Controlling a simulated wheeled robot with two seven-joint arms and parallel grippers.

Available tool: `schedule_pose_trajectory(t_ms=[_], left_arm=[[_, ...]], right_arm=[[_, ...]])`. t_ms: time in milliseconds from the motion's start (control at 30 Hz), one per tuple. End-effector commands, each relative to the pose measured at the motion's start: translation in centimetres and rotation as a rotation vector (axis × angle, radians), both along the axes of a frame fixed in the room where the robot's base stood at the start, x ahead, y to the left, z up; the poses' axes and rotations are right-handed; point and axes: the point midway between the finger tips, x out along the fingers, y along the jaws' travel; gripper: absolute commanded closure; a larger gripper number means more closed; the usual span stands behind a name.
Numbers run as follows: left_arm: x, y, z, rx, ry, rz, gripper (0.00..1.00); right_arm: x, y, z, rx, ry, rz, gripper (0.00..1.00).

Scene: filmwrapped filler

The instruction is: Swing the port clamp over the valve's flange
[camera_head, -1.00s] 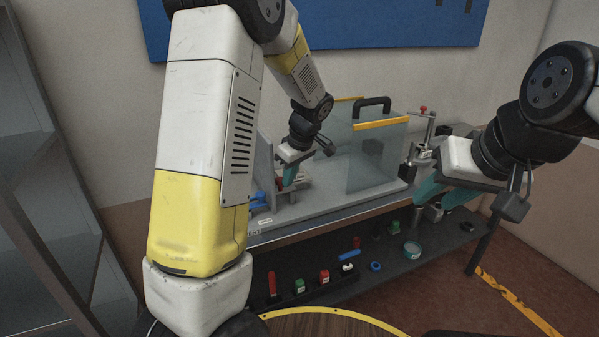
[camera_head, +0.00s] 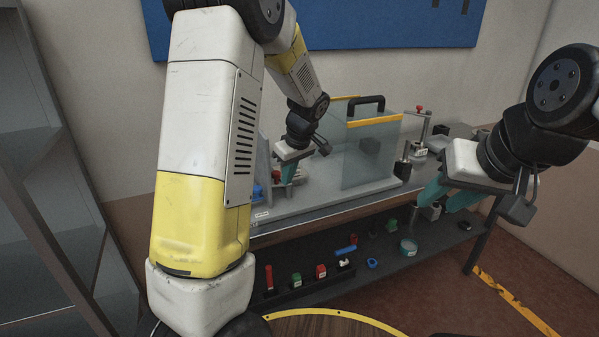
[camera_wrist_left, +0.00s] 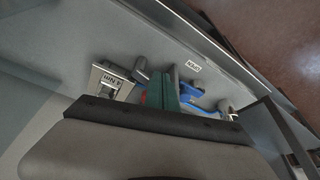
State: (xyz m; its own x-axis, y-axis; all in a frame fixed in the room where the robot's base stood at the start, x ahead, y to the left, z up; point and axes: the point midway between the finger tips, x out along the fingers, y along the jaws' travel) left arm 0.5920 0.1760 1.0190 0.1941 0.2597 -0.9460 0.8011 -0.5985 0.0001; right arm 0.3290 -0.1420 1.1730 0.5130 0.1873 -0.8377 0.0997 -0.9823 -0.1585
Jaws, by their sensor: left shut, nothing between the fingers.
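The blue part also shows in the head view (camera_head: 257,192). A grey metal block with a label (camera_wrist_left: 112,82) and a rounded grey piece (camera_wrist_left: 142,70) lie left of the fingers. I cannot make out clamp or flange for certain. My right gripper (camera_head: 444,200) is open and empty at the right.
A clear guard panel with a yellow top edge (camera_head: 372,155) stands on the machine bed (camera_head: 310,203). A red-topped post (camera_head: 420,125) stands at its right. The lower shelf (camera_head: 330,279) holds several small coloured parts. A grey rack (camera_head: 75,215) stands at left.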

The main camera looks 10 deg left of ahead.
Motion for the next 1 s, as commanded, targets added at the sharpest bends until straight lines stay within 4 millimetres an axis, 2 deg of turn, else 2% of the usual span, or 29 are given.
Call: schedule_pose_trajectory(t_ms=[67,267,733,1000], left_arm=[[0.1,0.2,0.1,0.001,0.001,0.0,1.0],[-0.3,-0.4,2.3,-0.001,-0.002,0.0,1.0],[-1.8,-2.0,8.5,-0.001,-0.002,-0.001,1.0],[-2.1,-2.2,9.6,0.0,0.0,0.0,1.0]], right_arm=[[0.0,0.0,0.0,0.0,0.001,0.0,0.64],[0.0,0.0,0.0,-0.001,0.001,0.001,0.64],[0.0,0.0,0.0,0.0,0.0,0.0,0.64],[0.0,0.0,0.0,0.0,0.001,0.0,0.64]])
